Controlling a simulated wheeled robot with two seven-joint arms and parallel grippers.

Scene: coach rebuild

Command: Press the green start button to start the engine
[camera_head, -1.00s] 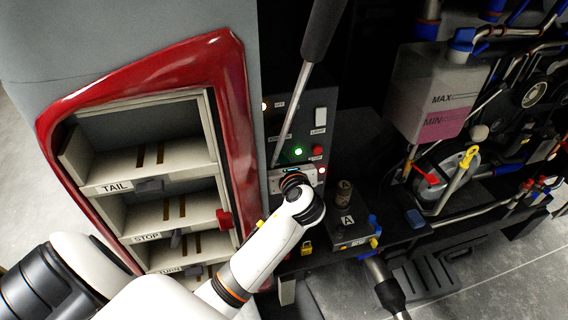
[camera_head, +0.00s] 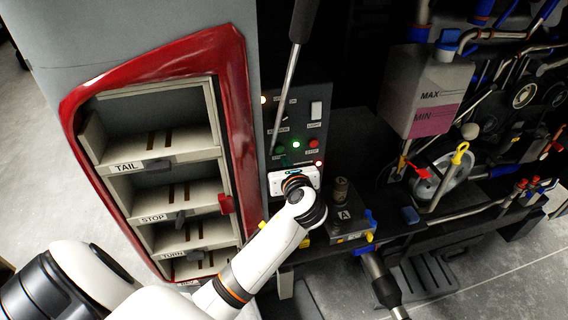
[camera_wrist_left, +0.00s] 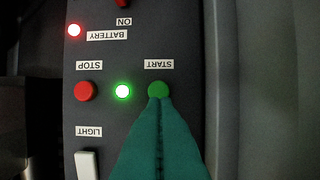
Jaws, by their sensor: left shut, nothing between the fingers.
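The green start button (camera_wrist_left: 159,88) is round and sits under a START label on the dark control panel (camera_wrist_left: 100,60). My left gripper (camera_wrist_left: 160,100) is shut and empty. Its teal fingers point at the button, and their tips overlap its lower edge in the left wrist view; I cannot tell whether they touch. A lit green lamp (camera_wrist_left: 122,91) is beside the button, with the red stop button (camera_wrist_left: 84,91) beyond it. In the head view, the start button (camera_head: 280,150) shows on the panel above my left gripper (camera_head: 291,171). My right gripper is not in view.
A long lever (camera_head: 289,80) crosses in front of the panel. A red-framed cabinet (camera_head: 243,120) with labelled shelves stands at left. A block marked A (camera_head: 344,215) and the MAX/MIN tank (camera_head: 428,95) are at right. A light switch (camera_wrist_left: 86,165) is on the panel.

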